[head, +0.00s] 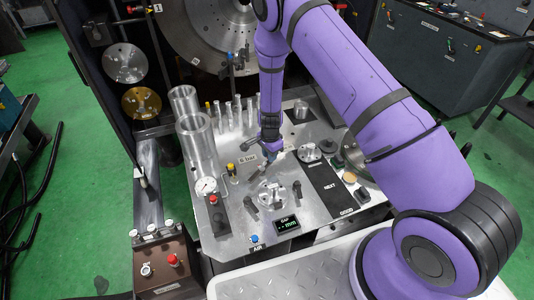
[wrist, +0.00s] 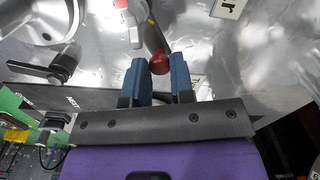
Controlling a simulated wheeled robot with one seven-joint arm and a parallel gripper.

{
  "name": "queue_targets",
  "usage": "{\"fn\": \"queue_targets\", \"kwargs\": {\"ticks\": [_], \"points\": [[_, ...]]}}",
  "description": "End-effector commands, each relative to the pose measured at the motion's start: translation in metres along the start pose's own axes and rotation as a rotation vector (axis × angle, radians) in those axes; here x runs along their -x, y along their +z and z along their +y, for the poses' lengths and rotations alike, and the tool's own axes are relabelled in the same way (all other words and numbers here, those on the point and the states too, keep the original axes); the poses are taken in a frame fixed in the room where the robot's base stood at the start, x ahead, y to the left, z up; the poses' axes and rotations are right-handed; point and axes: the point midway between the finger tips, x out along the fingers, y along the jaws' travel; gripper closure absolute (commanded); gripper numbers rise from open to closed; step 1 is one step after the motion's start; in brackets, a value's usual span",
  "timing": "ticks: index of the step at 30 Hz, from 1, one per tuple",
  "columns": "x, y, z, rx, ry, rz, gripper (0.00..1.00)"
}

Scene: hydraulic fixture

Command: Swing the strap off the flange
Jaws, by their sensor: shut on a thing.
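My gripper (head: 268,157) is low over the steel fixture plate, beyond the round metal flange (head: 271,194). In the wrist view its two blue fingers (wrist: 159,80) are close together, around a red ball knob (wrist: 159,62). The knob sits on the end of a narrow bar, which runs up the picture away from the fingers. I cannot tell clearly whether this bar is the strap. A round metal part, seemingly the flange, shows at the upper left of the wrist view (wrist: 42,22), apart from my fingers. The far end of the bar is out of sight.
A black clamp lever (wrist: 45,72) stands beside the round part. A pressure gauge (head: 206,186) and tall steel cylinders (head: 198,145) stand at the left. Several slim pins (head: 238,110) stand behind. A black strip marked NEXT (head: 328,187) lies at the right.

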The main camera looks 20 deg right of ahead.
Motion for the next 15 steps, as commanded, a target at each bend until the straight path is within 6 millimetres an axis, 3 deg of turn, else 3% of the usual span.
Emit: {"fn": "queue_targets", "kwargs": {"ticks": [15], "points": [[0.0, -0.002, 0.013, -0.28, -0.001, 0.0, 1.0]]}}
